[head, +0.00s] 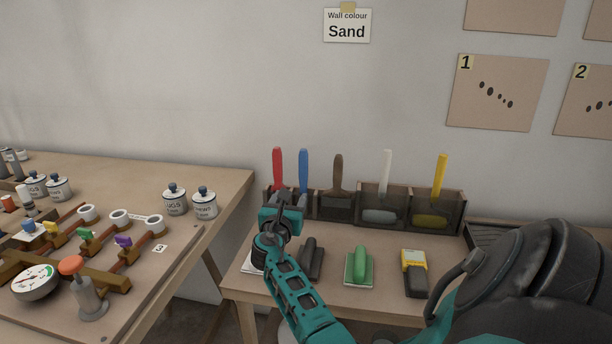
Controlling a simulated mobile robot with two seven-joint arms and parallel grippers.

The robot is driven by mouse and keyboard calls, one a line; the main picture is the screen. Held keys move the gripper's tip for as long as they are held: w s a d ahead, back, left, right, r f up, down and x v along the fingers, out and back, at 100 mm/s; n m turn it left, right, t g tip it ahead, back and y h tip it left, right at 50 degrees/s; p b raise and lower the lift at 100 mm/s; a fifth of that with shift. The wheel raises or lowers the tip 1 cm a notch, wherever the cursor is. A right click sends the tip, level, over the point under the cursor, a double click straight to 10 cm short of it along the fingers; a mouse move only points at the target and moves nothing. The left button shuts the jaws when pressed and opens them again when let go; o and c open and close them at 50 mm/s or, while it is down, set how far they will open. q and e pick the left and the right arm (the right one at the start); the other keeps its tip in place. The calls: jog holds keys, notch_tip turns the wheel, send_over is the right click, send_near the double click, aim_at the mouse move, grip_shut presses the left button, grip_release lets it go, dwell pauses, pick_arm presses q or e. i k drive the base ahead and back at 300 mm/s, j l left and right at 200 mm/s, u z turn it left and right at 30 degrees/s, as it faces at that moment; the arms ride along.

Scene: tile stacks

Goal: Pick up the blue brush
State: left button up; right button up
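The blue brush (303,168) stands with its handle up at the left end of a dark rack on the right-hand table. Its lower part is hidden by the rack and my gripper. A red brush (278,166) stands close beside it on the left. My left gripper (282,213) is in front of the rack, just below the red and blue handles. I cannot tell whether it touches anything, or whether its fingers are open or shut. My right gripper is not in view.
The rack (398,228) also holds brown (338,172), white (386,172) and yellow (440,176) handled tools. A dark tool (311,260), a green tool (359,262) and a yellow-black device (414,274) lie in front. The left table carries jars (174,201) and a pipe board.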

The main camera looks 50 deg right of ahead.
aim_at(303, 156)
jog(key=i+l, duration=0.1)
jog(key=l, duration=0.5)
jog(key=i+l, duration=0.1)
jog(key=l, duration=0.5)
